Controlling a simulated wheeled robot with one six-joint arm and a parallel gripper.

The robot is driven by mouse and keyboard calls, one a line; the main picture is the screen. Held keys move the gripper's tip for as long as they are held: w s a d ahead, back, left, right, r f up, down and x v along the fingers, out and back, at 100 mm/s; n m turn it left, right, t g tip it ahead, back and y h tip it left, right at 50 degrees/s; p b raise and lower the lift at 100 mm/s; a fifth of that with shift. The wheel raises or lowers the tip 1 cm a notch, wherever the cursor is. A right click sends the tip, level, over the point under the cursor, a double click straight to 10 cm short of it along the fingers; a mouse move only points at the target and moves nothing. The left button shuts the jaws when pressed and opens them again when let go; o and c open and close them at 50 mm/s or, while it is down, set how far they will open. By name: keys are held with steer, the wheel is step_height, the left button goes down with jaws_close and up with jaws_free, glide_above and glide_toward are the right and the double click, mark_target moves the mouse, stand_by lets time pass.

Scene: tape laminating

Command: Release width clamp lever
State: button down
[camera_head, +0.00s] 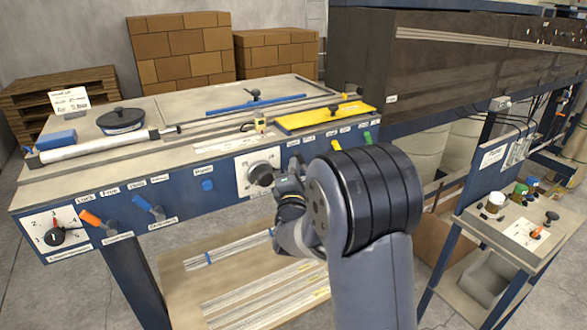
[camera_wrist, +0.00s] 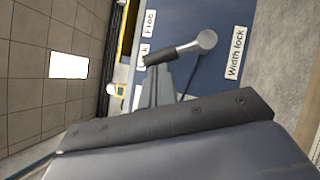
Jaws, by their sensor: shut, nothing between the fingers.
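The width clamp lever (camera_wrist: 174,54), with a dark grip and a round metal hub, is on the blue panel beside the "Width lock" label (camera_wrist: 236,52) in the wrist view. Its grip points left, toward the lettering "Free" and a partly hidden label. My gripper (camera_wrist: 160,78) is shut and empty. Its fingertips overlap the underside of the grip in the picture; whether they touch it I cannot tell. In the head view my arm covers the fingers, and I cannot make out this lever there.
On the same blue front are a black round knob (camera_head: 260,174), an orange lever (camera_head: 91,217), a blue lever (camera_head: 147,206) and a green lever (camera_head: 367,138). A yellow plate (camera_head: 325,118) lies on the machine top. A small control stand (camera_head: 523,222) is at right.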

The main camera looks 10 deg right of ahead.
steer(key=shift+r, duration=0.15)
steer(key=r+m+g+p, duration=0.1)
steer(key=d+r+m+p, duration=0.1)
steer(key=m, duration=0.1)
steer(key=shift+w+d+g+h+p, duration=0.1)
steer(key=shift+w+g+h+p, duration=0.1)
steer(key=shift+g+h+p, duration=0.15)
steer(key=d+m+g+p, duration=0.1)
steer(key=m+p, duration=0.1)
steer(key=w+d+m+g+y+p, duration=0.1)
steer(key=d+m+g+y+p, duration=0.1)
steer(key=d+m+p, duration=0.1)
steer(key=shift+w+d+r+m+g+p, duration=0.1)
steer(key=shift+w+r+m+g+p, duration=0.15)
steer(key=shift+r+m+p, duration=0.1)
steer(key=shift+d, duration=0.15)
steer(key=shift+r, duration=0.1)
stand_by(0.3)
